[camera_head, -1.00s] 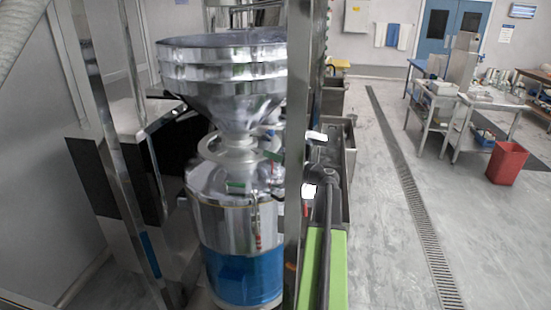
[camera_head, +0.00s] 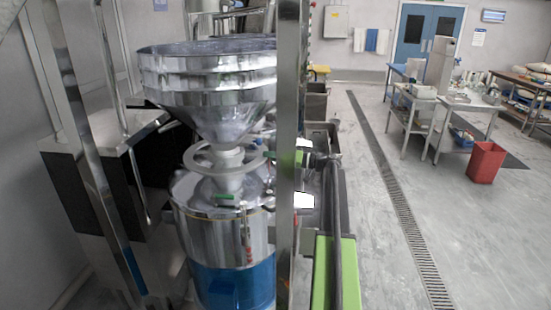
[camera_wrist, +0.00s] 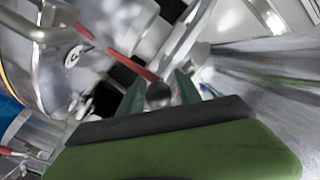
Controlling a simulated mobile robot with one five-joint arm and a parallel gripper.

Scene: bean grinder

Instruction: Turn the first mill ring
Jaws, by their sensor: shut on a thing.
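The mill has a wide steel hopper (camera_head: 208,92) above a steel and blue body (camera_head: 232,285). A pale metal mill ring (camera_head: 194,167) circles the neck under the hopper. Its right part is hidden by the steel post. My gripper (camera_wrist: 159,94) shows in the wrist view with two green fingers, closed on a small dark rounded piece (camera_wrist: 158,96), which appears to be the handle of the ring. In the head view my gripper is at the right side of the ring, mostly behind the post, so the contact itself is hidden there.
A steel post (camera_head: 289,200) stands in front of the mill's right side. A red bin (camera_head: 486,162) and steel tables (camera_head: 470,105) are farther right. Open floor with a drain grate (camera_head: 390,190) lies between. In the wrist view a red rod (camera_wrist: 130,62) lies close above the fingers.

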